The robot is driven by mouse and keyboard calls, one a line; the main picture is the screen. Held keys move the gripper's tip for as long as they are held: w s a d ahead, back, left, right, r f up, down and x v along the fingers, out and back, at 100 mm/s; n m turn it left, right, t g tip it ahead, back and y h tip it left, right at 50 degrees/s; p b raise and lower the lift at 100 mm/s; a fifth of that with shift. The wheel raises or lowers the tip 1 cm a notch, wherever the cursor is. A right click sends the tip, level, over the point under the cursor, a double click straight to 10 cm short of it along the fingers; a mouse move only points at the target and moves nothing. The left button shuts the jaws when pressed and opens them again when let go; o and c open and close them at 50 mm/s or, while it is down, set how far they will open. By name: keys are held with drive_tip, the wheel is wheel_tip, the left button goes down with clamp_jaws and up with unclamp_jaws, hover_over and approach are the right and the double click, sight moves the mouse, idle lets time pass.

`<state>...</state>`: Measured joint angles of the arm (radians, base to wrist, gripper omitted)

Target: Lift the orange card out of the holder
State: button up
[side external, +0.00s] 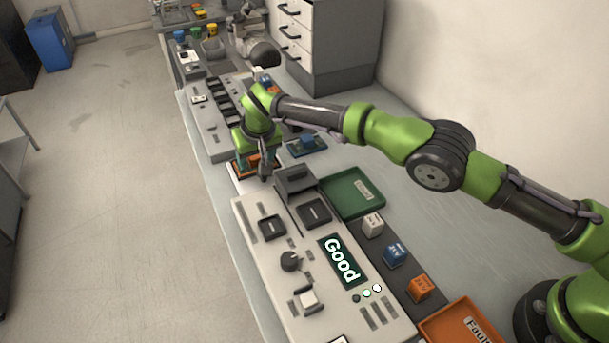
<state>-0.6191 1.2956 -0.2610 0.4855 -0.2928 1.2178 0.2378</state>
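An orange card (240,170) shows low down under the end of my arm, at the left edge of the workbench. It seems to sit flat in its holder, and my gripper covers much of it. My gripper (254,166) points down right over the card. One finger side shows at the left and a dark one at the right, with some orange between them. Whether the fingers touch the card is too small to tell. The holder's outline is mostly hidden behind the gripper.
A white tester panel (262,290) with a green "Good" screen (340,261) stands in front. A green tray (346,207) and an orange "Faulty" tray (437,328) lie to the right. White, blue and orange blocks stand between them. A slotted grey panel (213,137) lies behind my gripper.

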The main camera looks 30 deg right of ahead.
clamp_jaws()
drive_tip(key=shift+r, duration=0.1)
